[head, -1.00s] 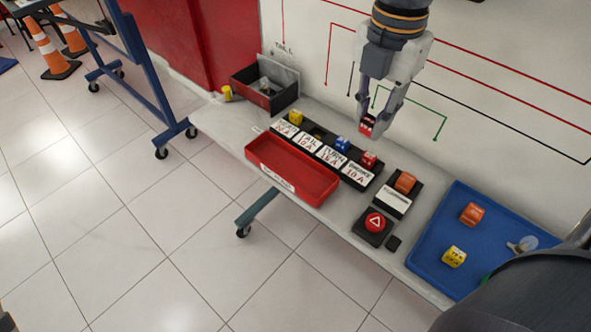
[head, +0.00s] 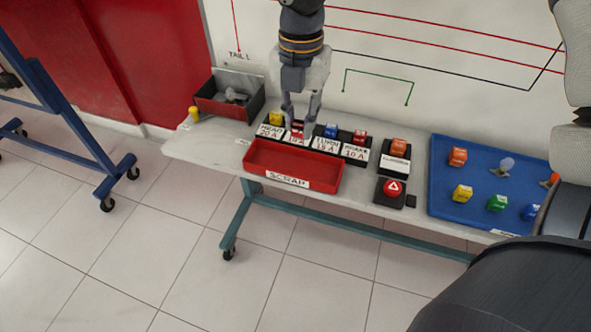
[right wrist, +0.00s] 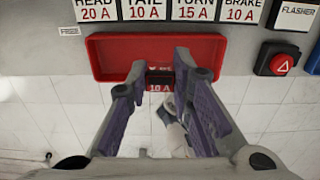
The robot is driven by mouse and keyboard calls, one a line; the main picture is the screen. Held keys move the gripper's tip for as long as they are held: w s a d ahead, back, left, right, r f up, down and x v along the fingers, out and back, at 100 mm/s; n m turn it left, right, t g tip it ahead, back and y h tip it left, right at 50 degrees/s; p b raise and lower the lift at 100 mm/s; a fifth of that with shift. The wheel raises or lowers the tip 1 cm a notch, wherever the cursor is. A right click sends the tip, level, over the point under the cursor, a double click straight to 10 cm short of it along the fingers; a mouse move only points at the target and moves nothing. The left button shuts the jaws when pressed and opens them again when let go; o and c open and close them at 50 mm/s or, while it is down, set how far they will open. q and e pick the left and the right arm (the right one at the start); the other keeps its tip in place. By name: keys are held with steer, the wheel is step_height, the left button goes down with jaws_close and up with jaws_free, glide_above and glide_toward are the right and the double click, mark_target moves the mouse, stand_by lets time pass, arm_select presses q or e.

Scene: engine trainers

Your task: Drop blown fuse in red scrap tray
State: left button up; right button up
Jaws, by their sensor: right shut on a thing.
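My right gripper (head: 300,128) comes down from the top of the head view and is shut on a red fuse (head: 297,126). In the right wrist view the fuse (right wrist: 160,85) sits between the fingertips, with a 10 A marking and a dark part. The red scrap tray (head: 256,172) lies at the bench's front edge, with a SCRAP label. It looks empty. In the right wrist view the fuse overlaps the near wall of the tray (right wrist: 106,62). The fuse's height over the tray is hard to tell. My left gripper is not in view.
Behind the tray is the labelled fuse row, with yellow (head: 276,118), blue (head: 331,131) and red (head: 360,137) fuses. To the right are an orange flasher (head: 398,147), a red button (head: 392,187) and a blue tray (head: 440,205). An open box (head: 225,107) stands at left.

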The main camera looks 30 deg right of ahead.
mark_target(301, 139)
step_height(301, 139, down, 5)
steer(key=shift+d+f+b, duration=0.1)
steer(key=shift+b, duration=0.5)
steer(key=shift+f, duration=0.45)
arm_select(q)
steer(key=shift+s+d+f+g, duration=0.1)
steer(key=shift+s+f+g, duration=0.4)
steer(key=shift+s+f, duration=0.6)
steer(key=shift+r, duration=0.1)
arm_select(e)
steer(key=o, duration=0.9)
steer(key=shift+r, duration=0.1)
step_height(301, 139, up, 12)
